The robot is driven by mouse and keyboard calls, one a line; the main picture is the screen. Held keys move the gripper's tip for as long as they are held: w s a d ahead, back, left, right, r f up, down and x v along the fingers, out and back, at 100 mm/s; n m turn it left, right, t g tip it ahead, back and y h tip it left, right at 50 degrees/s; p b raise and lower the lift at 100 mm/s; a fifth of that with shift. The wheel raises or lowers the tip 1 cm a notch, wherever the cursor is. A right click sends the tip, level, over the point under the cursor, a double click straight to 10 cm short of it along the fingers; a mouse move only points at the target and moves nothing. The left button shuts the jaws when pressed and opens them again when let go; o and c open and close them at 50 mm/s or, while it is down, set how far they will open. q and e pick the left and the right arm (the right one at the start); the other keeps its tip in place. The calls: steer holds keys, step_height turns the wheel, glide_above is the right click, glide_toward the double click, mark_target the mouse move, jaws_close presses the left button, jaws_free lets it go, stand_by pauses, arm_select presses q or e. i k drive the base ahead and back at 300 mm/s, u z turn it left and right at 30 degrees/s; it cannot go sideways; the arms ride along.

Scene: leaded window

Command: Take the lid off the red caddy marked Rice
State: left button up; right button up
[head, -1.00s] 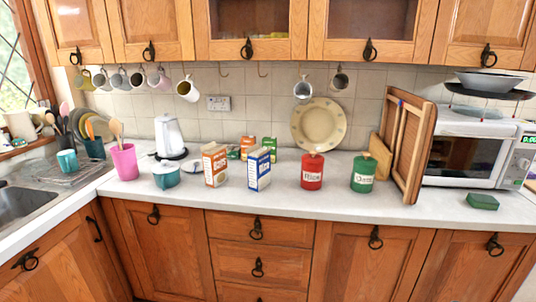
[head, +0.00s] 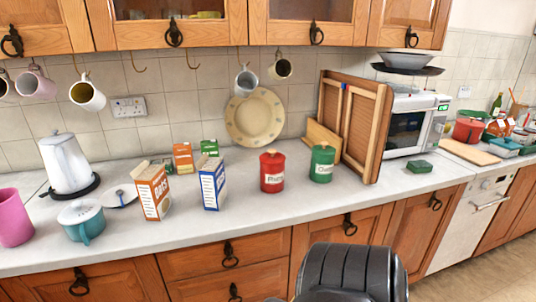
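The red caddy (head: 272,175) stands upright on the worktop, right of the blue-and-white box, its white label facing me. In this view the label is too small to read surely. Its red lid (head: 272,156), with a small knob on top, sits on the caddy. A green caddy (head: 321,166) with its own lid stands just right of it. Neither gripper's fingers show in the head view. A black, ribbed part of my own body shows at the bottom, below the worktop edge and well apart from the caddy.
An orange-and-white box (head: 152,193) and a blue-and-white box (head: 213,186) stand left of the caddy. A cream plate (head: 254,117) leans on the wall behind. A wooden folding rack (head: 364,130) stands right of the green caddy. The worktop (head: 262,208) before the caddies is clear.

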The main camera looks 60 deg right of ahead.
mark_target(272, 156)
steer(key=z, duration=0.5)
steer(key=i, duration=0.65)
steer(key=z, duration=0.75)
